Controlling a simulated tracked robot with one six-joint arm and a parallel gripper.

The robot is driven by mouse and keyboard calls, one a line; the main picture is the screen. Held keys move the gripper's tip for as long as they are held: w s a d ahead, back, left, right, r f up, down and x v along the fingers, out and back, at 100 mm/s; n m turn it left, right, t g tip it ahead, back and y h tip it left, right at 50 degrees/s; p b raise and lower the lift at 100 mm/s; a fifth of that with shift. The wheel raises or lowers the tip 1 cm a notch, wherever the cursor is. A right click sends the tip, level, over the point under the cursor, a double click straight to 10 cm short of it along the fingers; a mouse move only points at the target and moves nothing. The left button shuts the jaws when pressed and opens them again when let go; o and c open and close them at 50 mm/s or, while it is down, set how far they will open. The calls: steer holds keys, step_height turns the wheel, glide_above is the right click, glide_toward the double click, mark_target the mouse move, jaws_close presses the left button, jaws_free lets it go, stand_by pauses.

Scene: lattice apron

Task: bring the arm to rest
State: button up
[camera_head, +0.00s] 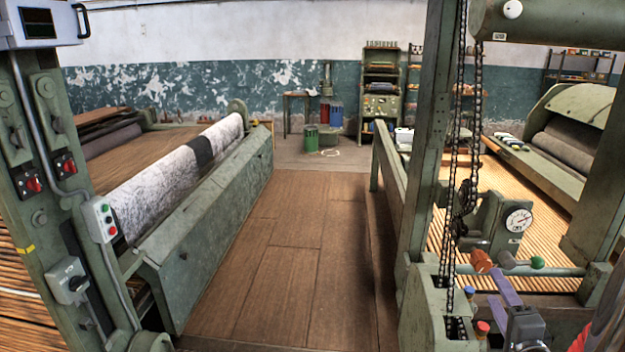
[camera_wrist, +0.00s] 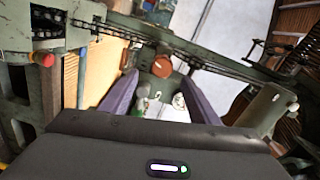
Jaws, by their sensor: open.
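My gripper (camera_head: 493,285) is at the lower right of the head view, its purple fingers pointing up toward the machine. In the wrist view my gripper (camera_wrist: 160,82) shows its two purple fingers spread apart with nothing held between them. A worn orange-brown knob (camera_head: 481,260) is just beyond the fingertips. The knob also shows in the wrist view (camera_wrist: 162,66), framed by the gap between the fingers. I cannot tell whether a finger touches it.
A green-tipped lever (camera_head: 537,262) and a pressure gauge (camera_head: 517,220) are close to the gripper. Chains (camera_head: 460,150) hang beside a green post (camera_head: 432,130). A red knob (camera_head: 482,328) is below left. The wooden walkway (camera_head: 290,260) between the machines is clear.

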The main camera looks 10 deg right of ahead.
steer(key=s+d+f+n+g+h, duration=0.1)
steer(key=s+d+f+n+g, duration=0.15)
steer(key=f, duration=0.25)
steer(key=s+d+f+n+g+h, duration=0.1)
steer(key=s+d+f+g, duration=0.1)
steer(key=f+g, duration=0.25)
steer(key=s+a+f+n+g+y, duration=0.1)
steer(key=s+a+f+n+g, duration=0.2)
steer(key=s+g, duration=0.2)
steer(key=s+a+r+n+y, duration=0.1)
steer(key=a+r+n, duration=0.3)
steer(key=a, duration=0.8)
steer(key=s+a+r+n+y, duration=0.1)
steer(key=a+r+n+y, duration=0.2)
steer(key=a, duration=0.9)
steer(key=s+a+r+n+y, duration=0.1)
steer(key=a+r+n+y, duration=0.1)
steer(key=a+r+n, duration=0.3)
steer(key=a+r, duration=0.4)
steer(key=a, duration=0.3)
steer(key=shift+s, duration=0.4)
steer(key=shift+d+r+n, duration=0.1)
steer(key=shift+d+n, duration=0.05)
steer(key=shift+n, duration=0.1)
